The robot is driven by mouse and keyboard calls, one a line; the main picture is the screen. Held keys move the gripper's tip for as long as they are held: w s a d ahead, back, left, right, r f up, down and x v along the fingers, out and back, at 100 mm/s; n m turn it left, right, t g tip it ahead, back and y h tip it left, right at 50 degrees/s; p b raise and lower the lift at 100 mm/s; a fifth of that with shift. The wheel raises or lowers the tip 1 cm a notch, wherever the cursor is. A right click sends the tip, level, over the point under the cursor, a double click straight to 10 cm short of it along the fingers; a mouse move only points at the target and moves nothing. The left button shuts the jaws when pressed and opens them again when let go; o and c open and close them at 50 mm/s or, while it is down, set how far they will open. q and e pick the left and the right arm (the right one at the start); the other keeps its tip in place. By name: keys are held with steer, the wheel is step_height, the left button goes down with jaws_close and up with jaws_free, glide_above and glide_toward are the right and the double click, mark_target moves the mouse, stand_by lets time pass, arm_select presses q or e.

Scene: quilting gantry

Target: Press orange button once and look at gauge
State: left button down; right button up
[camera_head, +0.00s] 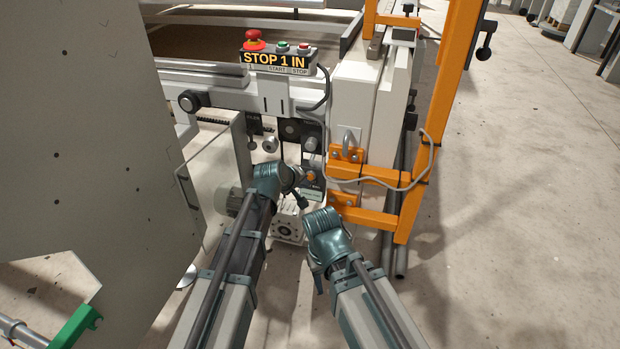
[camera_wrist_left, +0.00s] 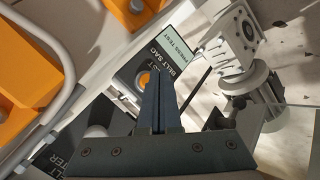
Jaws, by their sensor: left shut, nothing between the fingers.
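The orange button (camera_head: 311,176) sits on a dark panel low on the machine, beside the orange bracket. In the left wrist view the button (camera_wrist_left: 144,78) is partly hidden by my fingers, on a panel lettered "BELT SAG". The gauge's small pale display (camera_wrist_left: 180,44) reads "PRESS TEST". My left gripper (camera_head: 303,202) is shut and empty close to the panel; its fingertips (camera_wrist_left: 160,76) appear just beside the button in the wrist view. I cannot tell whether they touch it. My right gripper (camera_head: 319,284) hangs down to the right, seen edge-on; its jaws are unclear.
A control box (camera_head: 278,60) reading "STOP 1 IN" carries a red mushroom button and two smaller buttons. An orange frame (camera_head: 418,190) with a looping cable stands right of the panel. A large grey plate (camera_head: 80,130) fills the left.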

arm_select(q)
steer(key=shift+w, duration=0.1)
stand_by(0.7)
steer(key=shift+w+d, duration=0.15)
steer(key=shift+w, duration=0.15)
steer(key=shift+w+d, duration=0.1)
steer(key=shift+w, duration=0.35)
stand_by(0.7)
steer(key=shift+s, duration=0.15)
steer(key=shift+s+a, duration=0.25)
steer(key=shift+s, duration=0.45)
steer(key=s, duration=0.1)
steer(key=s+a, duration=0.1)
steer(key=s, duration=0.2)
steer(key=shift+s+a, duration=0.3)
steer(key=shift+s, duration=0.1)
steer(key=shift+r, duration=0.1)
stand_by(0.8)
